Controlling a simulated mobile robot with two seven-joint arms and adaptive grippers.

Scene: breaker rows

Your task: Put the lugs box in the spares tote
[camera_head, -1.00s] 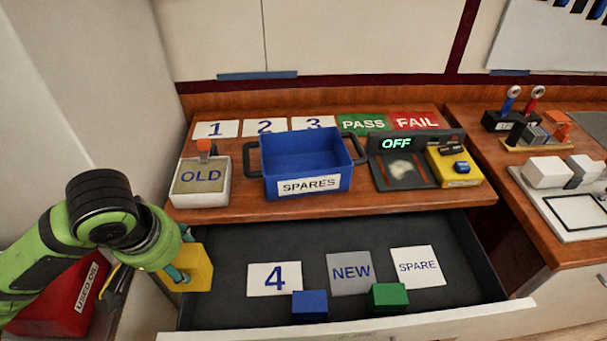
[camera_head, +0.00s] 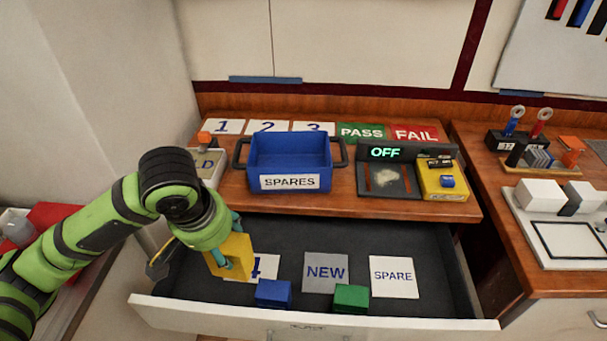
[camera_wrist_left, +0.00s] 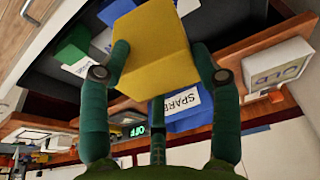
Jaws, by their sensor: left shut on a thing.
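My left gripper (camera_head: 228,256) is shut on a yellow box (camera_head: 238,254), held tilted above the left part of the open drawer. In the left wrist view the box (camera_wrist_left: 152,55) sits between both fingers. No lugs label shows on it, so I cannot read which box it is. The blue spares tote (camera_head: 255,179) stands on the counter behind the drawer, open at the top and apparently empty. It shows partly hidden behind the box in the left wrist view (camera_wrist_left: 190,123). My right gripper is not in view.
The drawer (camera_head: 440,280) holds a blue box (camera_head: 273,294), a green box (camera_head: 350,298) and cards, one partly covered by the yellow box. The OLD container (camera_head: 207,165) stands left of the tote, the OFF tester (camera_head: 390,181) right. The tote's side handles stick out.

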